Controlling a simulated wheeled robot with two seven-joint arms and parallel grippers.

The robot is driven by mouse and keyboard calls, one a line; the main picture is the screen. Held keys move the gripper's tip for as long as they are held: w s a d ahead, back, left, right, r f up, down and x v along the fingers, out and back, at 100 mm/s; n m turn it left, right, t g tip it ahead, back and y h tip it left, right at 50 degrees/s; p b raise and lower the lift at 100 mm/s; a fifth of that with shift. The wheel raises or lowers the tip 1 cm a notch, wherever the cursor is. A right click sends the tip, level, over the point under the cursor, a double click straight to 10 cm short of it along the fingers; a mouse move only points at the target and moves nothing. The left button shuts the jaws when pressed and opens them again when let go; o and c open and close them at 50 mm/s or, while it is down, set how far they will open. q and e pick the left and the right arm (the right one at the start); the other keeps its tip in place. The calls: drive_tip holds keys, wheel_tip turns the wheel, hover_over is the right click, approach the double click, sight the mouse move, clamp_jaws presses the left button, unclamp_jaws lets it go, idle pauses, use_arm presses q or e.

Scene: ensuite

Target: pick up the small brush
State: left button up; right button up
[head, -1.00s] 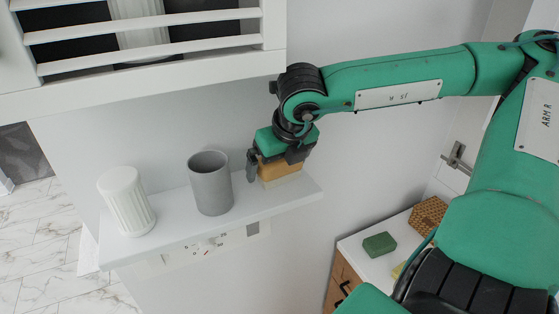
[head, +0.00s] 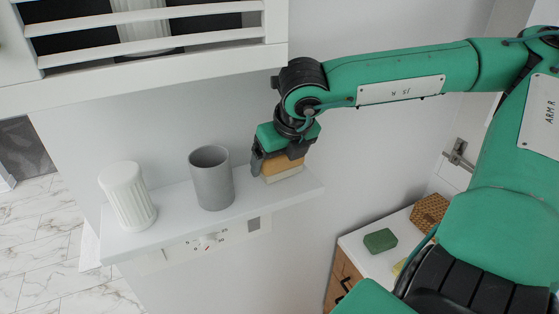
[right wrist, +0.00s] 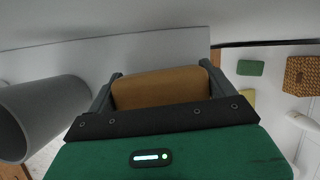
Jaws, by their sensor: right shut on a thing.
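The small brush (head: 284,172) has a tan wooden back and a pale lower edge. It is at the right end of the white shelf (head: 240,205). My right gripper (head: 281,164) comes down on it from above and is shut on it. In the right wrist view the brush's tan back (right wrist: 160,89) fills the space between the two fingers, one at each end. The underside of the brush appears at shelf level; I cannot tell if it is lifted. My left gripper is not in view.
A grey cup (head: 212,180) stands just left of the brush, and a white ribbed cup (head: 128,198) farther left. A white slatted cabinet (head: 150,80) hangs above. Lower right, a counter holds a green block (head: 380,240) and a woven box (head: 429,213).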

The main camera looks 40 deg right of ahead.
drive_tip(key=shift+b, duration=0.3)
drive_tip(key=shift+s+r, duration=0.1)
drive_tip(key=shift+r, duration=0.25)
drive_tip(key=r+b, duration=0.1)
drive_tip(key=r, duration=0.2)
drive_tip(key=r+b, duration=0.2)
drive_tip(key=r, duration=0.2)
drive_tip(key=r+b, duration=0.1)
drive_tip(key=r, duration=0.2)
drive_tip(key=shift+s+a+r, duration=0.2)
drive_tip(key=shift+s, duration=0.15)
drive_tip(key=s+a+b, duration=0.2)
drive_tip(key=s+b, duration=0.1)
drive_tip(key=s, duration=0.6)
drive_tip(key=s+a+b, duration=0.3)
drive_tip(key=s+b, duration=0.1)
drive_tip(key=s, duration=0.5)
drive_tip(key=shift+a, duration=0.3)
drive_tip(key=shift+o, duration=1.1)
drive_tip(key=shift+c, duration=0.4)
